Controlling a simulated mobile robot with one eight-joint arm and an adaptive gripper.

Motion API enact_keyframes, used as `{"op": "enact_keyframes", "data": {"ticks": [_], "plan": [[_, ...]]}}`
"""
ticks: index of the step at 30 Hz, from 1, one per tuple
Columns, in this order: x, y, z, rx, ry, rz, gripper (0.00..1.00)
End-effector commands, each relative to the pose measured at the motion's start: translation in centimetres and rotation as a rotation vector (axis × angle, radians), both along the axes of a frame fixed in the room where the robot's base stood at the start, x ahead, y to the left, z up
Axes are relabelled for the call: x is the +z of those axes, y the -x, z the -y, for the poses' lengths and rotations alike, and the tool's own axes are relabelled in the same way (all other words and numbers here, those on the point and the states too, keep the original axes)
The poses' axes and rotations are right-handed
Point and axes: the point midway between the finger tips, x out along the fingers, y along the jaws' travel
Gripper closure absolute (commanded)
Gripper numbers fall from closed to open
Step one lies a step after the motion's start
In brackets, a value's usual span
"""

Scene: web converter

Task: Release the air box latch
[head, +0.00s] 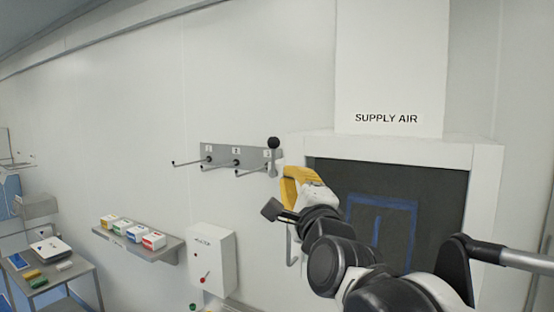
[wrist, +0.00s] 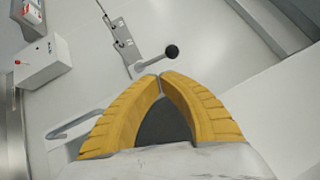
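The air box (head: 487,165) is a white frame around a dark panel, under the "SUPPLY AIR" duct. A lever with a black ball knob (head: 273,143) stands upright near its upper left side. The knob (wrist: 171,52) also shows in the wrist view, just beyond my fingertips and a little to the right. A grey bent handle (head: 290,246) is lower on the box's left side. I take the knobbed lever as the latch, but its mount is not clear. My gripper (wrist: 160,76) has yellow fingers with tips together, nothing between them, and appears apart from the knob.
A grey wall rack (head: 220,154) with several hooks is left of the knob. A shelf with several small boxes (head: 154,241), a white control box (head: 212,262) and a cart (head: 50,280) stand at left. The wall between rack and shelf is clear.

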Motion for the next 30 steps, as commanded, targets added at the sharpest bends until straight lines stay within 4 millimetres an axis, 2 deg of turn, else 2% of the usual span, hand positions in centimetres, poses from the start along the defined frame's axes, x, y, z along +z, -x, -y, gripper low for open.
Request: {"op": "enact_keyframes", "data": {"ticks": [1,6,12,18,30], "plan": [[0.5,-1.3,-0.2,-0.001,0.002,0.0,1.0],[1.3,-4.8,-0.8,-0.002,0.002,0.001,1.0],[1.9,-7.9,-1.3,0.0,0.001,0.0,1.0],[2.1,-9.2,-1.6,0.0,0.0,0.0,1.0],[2.1,-9.6,-1.7,0.0,0.0,0.0,1.0]]}}
